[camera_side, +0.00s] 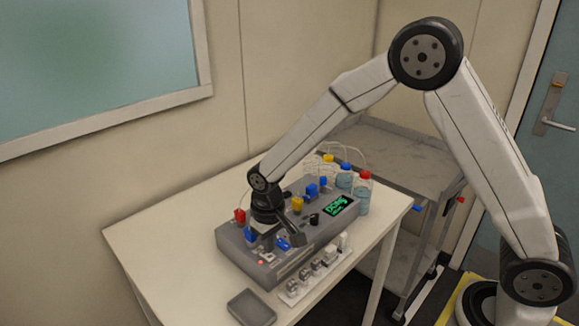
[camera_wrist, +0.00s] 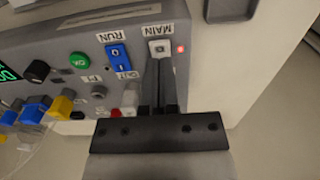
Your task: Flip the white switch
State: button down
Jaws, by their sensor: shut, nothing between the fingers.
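The white switch (camera_wrist: 159,46) sits on the grey control box beside the label MAIN in the wrist view, with a small lit red light (camera_wrist: 181,48) next to it. My gripper (camera_wrist: 161,64) is shut and empty. Its fingertips point at the white switch and overlap its near edge in the picture; I cannot tell whether they touch it.
A blue RUN switch (camera_wrist: 118,57), a green OK button (camera_wrist: 79,59) and a black knob (camera_wrist: 37,71) are beside the white switch. Bottles (camera_side: 362,198) with tubes stand behind the box. A dark grey tray (camera_side: 251,307) lies at the table's front. The table's left part is clear.

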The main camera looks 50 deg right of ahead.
jog(key=shift+f, duration=1.1)
dwell(1.0)
jog(key=shift+r, duration=3.5)
jog(key=s+d+t, duration=0.2)
jog(key=s+d, duration=0.8)
jog(key=s, duration=0.5)
jog(key=shift+r+t, duration=0.3)
jog(key=shift+r, duration=0.05)
